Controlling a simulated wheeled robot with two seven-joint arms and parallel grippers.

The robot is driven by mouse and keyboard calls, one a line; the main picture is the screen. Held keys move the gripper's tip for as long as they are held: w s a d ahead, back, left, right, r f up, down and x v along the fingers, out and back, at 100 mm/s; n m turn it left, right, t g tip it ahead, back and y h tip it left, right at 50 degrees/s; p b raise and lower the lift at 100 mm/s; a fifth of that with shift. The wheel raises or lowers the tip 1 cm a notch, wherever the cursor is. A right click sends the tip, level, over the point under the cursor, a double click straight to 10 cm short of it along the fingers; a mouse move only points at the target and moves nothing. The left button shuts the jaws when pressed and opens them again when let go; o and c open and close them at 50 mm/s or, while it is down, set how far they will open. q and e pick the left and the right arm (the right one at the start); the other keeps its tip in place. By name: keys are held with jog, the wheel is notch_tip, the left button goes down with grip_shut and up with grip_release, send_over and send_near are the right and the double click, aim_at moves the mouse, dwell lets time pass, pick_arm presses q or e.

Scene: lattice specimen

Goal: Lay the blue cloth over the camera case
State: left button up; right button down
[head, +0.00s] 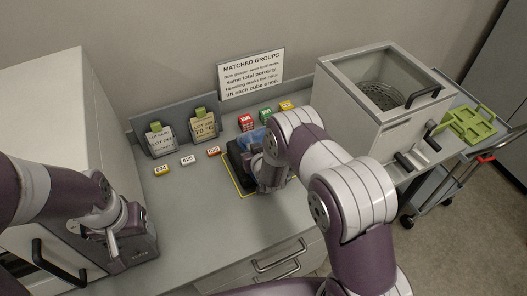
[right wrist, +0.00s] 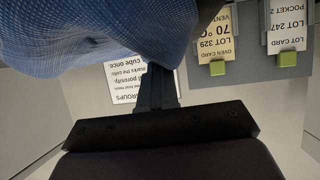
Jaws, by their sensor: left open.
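The blue cloth (head: 259,136) shows in a small patch beside my right wrist in the head view. It fills the upper left of the right wrist view (right wrist: 100,30). My right gripper (right wrist: 157,80) has its narrow fingers together, with their tips running into the cloth's folds. A dark block, seemingly the camera case (head: 236,158), stands in a yellow outline on the counter, close beside the right gripper and mostly hidden by it. How far the cloth covers it cannot be told. My left gripper (head: 112,243) is open and empty at the left, away from both.
Two lot cards with green clips (head: 160,140) stand behind, near a sign (head: 251,75). Small numbered tags (head: 187,161) and coloured cubes (head: 265,115) lie on the counter. An open-topped oven-like box (head: 390,85) stands right, with a green rack (head: 468,124) on a cart. The front counter is clear.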

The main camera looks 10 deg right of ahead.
jog(key=shift+f+b, duration=0.45)
jog(key=shift+f, duration=0.5)
pick_arm(q)
notch_tip(320, 180, up, 6)
jog(key=f+p, duration=0.1)
jog(key=p, duration=0.6)
pick_arm(e)
notch_tip(320, 180, up, 10)
jog(key=s+d+f+g+b, duration=0.1)
jog(key=s+f+g, duration=0.25)
jog(key=s, duration=0.25)
jog(key=s+f+g+b, duration=0.1)
jog(key=s+f+g, duration=0.2)
jog(key=s+g, duration=0.15)
pick_arm(q)
notch_tip(320, 180, down, 10)
jog(key=b, duration=0.8)
jog(key=shift+f+b, duration=0.2)
jog(key=shift+b, duration=0.1)
pick_arm(e)
jog(key=s+d+r+g, duration=0.1)
jog(key=s+d+r, duration=0.1)
jog(key=s+r, duration=0.3)
jog(key=s+d+r+g, duration=0.2)
jog(key=s+r, duration=0.3)
jog(key=s, duration=0.9)
jog(key=shift+d+m+h, duration=0.2)
jog(key=shift+m+h, duration=0.1)
jog(key=shift+h, duration=0.1)
